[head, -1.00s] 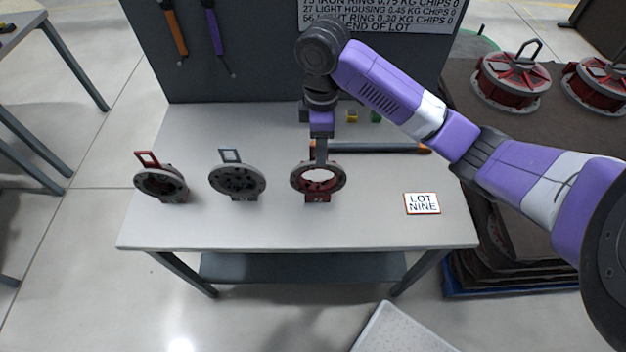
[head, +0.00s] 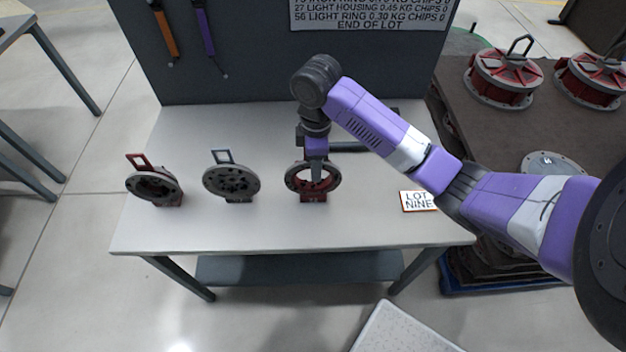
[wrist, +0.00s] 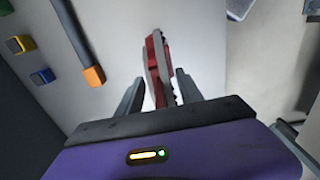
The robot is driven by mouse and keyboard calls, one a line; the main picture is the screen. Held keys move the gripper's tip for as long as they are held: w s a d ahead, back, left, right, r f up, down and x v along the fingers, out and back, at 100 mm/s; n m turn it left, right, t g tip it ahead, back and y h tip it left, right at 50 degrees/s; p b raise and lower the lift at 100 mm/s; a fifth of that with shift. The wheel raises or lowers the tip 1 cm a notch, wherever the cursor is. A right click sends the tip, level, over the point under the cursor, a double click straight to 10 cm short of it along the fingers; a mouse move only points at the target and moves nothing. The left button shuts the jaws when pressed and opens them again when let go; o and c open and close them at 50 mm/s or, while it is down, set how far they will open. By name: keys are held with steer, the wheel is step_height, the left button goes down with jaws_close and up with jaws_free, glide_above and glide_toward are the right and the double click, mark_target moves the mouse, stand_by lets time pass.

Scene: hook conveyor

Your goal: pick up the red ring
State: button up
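The red ring (head: 334,183) stands upright in a small dark red stand on the grey table. It has a grey face and an open middle. In the wrist view the ring (wrist: 157,62) shows edge-on between my fingers. My gripper (head: 315,180) points down at the ring, with a finger showing in front of its opening in the head view. In the wrist view my gripper (wrist: 160,77) is open, one finger on each side of the ring, with a gap visible on both sides. My arm hides part of the table behind it.
A grey disc (head: 232,182) and a red-backed disc (head: 155,187), each with a square loop, stand to the left. A "LOT NINE" card (head: 418,201) lies to the right. The front of the table is clear.

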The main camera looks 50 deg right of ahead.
jaws_close()
steer(key=shift+r, duration=0.1)
stand_by(1.1)
